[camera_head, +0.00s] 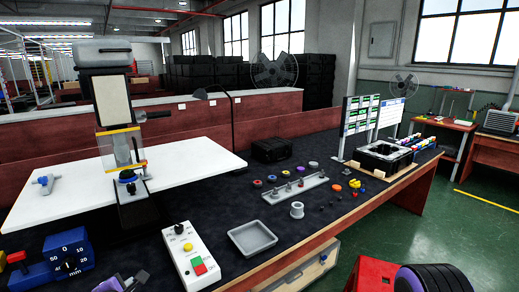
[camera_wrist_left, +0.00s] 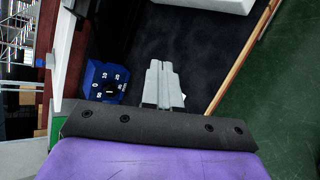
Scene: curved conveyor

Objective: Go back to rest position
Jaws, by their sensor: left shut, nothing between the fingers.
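My left gripper (camera_head: 136,280) shows at the bottom edge of the head view, between the blue dial device and the white button box. In the left wrist view its two grey fingers (camera_wrist_left: 163,82) lie together, shut with nothing between them. They point over the dark table mat (camera_wrist_left: 198,45). The blue dial device (camera_wrist_left: 105,82) is to their left in that view, and it also shows at the lower left of the head view (camera_head: 68,255). My right gripper is not in view.
A white button box (camera_head: 190,255) and a grey tray (camera_head: 252,238) stand near the left gripper. A white-topped machine stand (camera_head: 60,203) is at the left. Several small parts and a black case (camera_head: 271,148) lie farther back. A red box (camera_head: 372,273) is at the lower right.

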